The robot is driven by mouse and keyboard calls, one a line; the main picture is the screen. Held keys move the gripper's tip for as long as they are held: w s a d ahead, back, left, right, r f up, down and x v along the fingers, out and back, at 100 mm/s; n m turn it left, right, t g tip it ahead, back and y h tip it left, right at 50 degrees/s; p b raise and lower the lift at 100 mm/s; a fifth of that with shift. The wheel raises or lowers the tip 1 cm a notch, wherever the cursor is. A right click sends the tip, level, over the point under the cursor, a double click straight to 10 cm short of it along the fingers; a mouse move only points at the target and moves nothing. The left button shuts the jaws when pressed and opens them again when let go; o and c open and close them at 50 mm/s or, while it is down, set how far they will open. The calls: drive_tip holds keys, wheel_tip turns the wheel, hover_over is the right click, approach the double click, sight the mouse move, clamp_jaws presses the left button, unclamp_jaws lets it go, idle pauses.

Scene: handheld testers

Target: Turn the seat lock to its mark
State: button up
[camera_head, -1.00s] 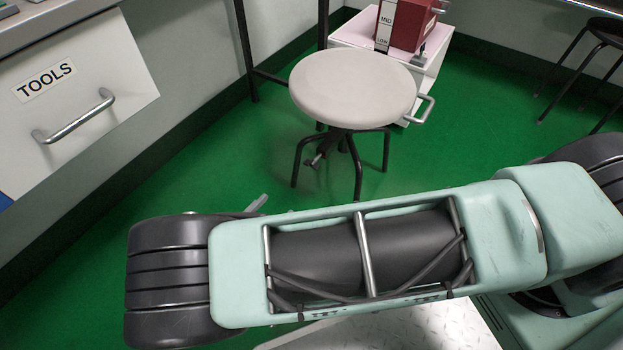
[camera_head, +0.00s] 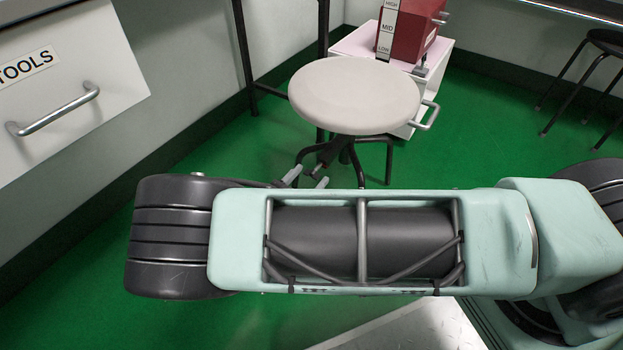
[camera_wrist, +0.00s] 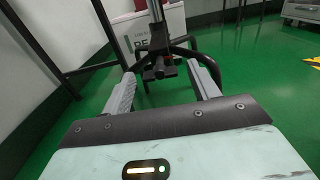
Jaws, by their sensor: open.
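A stool with a round pale seat (camera_head: 354,95) stands on the green floor. Its seat lock (camera_head: 323,160), a dark piece with a small touch of red, sticks out below the seat at the column. The lock also shows in the wrist view (camera_wrist: 164,69), near the middle. My gripper (camera_head: 307,179) is open and empty, just in front of the lock, below seat height. In the wrist view its grey fingers (camera_wrist: 163,87) are spread to the left and right of the lock, touching nothing that I can see. I cannot make out the lock's mark.
Behind the stool is a white cabinet (camera_head: 437,84) with a handle, bearing a red box (camera_head: 415,30) and a HIGH/MID/LOW scale (camera_head: 387,28). A TOOLS drawer (camera_head: 75,75) is at left. Dark stool legs (camera_head: 388,160) surround the column. The floor at left is clear.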

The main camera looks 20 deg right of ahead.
drive_tip(key=shift+x, duration=0.95)
drive_tip(key=c, duration=1)
